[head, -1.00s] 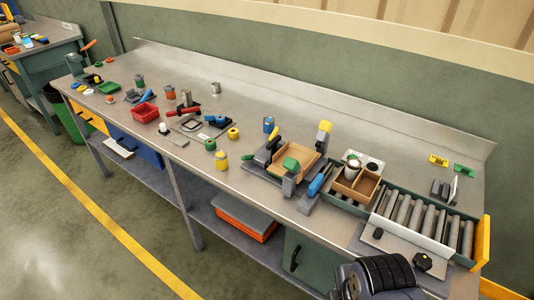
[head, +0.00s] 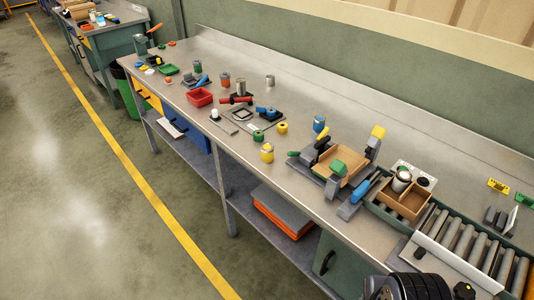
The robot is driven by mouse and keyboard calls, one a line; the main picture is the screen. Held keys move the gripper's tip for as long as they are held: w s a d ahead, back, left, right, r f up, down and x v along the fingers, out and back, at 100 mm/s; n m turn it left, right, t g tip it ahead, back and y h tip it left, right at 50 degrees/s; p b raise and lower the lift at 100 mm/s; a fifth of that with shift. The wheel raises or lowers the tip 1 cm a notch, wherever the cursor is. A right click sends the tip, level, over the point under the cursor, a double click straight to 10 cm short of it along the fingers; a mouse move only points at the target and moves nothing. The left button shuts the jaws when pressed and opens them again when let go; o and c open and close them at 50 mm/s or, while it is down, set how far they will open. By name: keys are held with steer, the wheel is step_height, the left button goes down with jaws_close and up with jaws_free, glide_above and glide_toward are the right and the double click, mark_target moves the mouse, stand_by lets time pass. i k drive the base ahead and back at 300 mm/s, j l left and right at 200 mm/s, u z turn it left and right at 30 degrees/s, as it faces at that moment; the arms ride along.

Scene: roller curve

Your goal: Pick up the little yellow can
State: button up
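The little yellow can (head: 267,153) stands upright near the front edge of the steel workbench (head: 305,190), left of the wooden tray fixture. It has a pale top and nothing covers it. A dark ribbed part at the bottom edge looks like my arm; it is well to the right of the can and nearer to me. My gripper's fingers do not show.
A yellow ring-like piece (head: 282,127) and a green one (head: 258,135) lie close behind the can. The fixture with a wooden tray (head: 340,160) and the roller conveyor (head: 470,245) are to the right. A red bin (head: 200,97) is to the left.

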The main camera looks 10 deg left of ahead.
mark_target(266, 149)
steer(key=i+j+z, duration=0.2)
steer(key=i+j, duration=0.2)
steer(key=j, duration=0.25)
steer(key=i+j+z, duration=0.1)
steer(key=j, duration=0.25)
steer(key=i+j+z, duration=0.1)
steer(key=j, duration=0.25)
steer(key=i+j+z, duration=0.1)
steer(key=i+j, duration=0.2)
steer(key=j, duration=0.1)
